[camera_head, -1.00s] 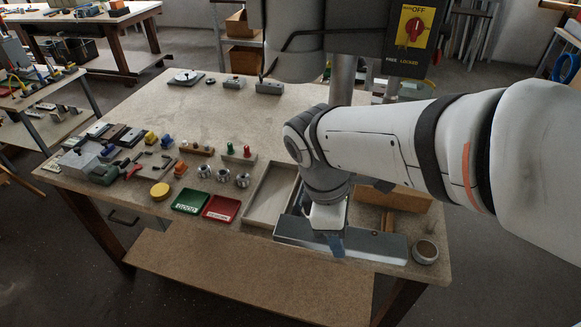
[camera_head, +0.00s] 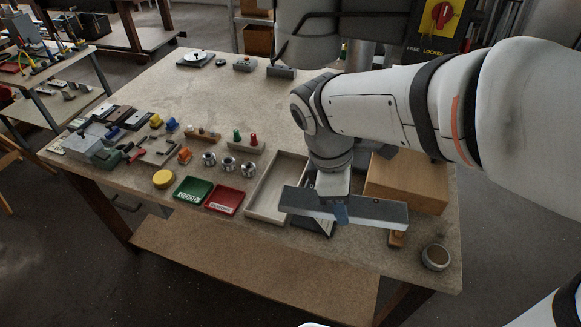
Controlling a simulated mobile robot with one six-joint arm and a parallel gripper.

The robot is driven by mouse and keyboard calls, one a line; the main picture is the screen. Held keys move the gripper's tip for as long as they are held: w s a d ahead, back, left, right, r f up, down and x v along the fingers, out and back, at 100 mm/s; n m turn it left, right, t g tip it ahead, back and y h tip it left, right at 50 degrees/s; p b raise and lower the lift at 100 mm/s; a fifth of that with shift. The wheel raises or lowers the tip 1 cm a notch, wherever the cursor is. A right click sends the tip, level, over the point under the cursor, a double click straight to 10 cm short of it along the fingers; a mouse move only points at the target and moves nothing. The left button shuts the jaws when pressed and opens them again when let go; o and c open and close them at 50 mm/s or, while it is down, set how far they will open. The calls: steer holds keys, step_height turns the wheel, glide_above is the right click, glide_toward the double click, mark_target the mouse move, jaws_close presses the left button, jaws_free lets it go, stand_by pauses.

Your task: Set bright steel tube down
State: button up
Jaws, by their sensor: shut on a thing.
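My wrist hides what lies directly behind the grip.
The beige tray (camera_head: 262,210) stands left of the tube. A round metal cup (camera_head: 435,257) is near the front right corner. Green (camera_head: 193,190) and red (camera_head: 224,201) trays are further left.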

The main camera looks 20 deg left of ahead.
steer(key=w+a+f+n+t+b, duration=0.1)
steer(key=w+a+f+n+b, duration=0.1)
steer(key=w+a+f+n, duration=0.3)
steer(key=w+a+f+n+t+b, duration=0.1)
steer(key=w+a+f+n+b, duration=0.1)
steer(key=w+a, duration=0.45)
steer(key=n+y+b, duration=0.3)
steer(key=n, duration=0.6)
glide_above(281, 184)
steer(key=s, duration=0.1)
steer(key=shift+t, duration=0.4)
step_height(281, 184, down, 16)
steer(key=shift+a+f, duration=0.1)
steer(key=shift+f, duration=0.05)
steer(key=shift+f+p, duration=0.4)
steer(key=shift+f, duration=1.75)
steer(key=shift+f, duration=0.1)
steer(key=o, duration=1.4)
steer(key=shift+s, duration=0.1)
steer(key=shift+c, duration=0.2)
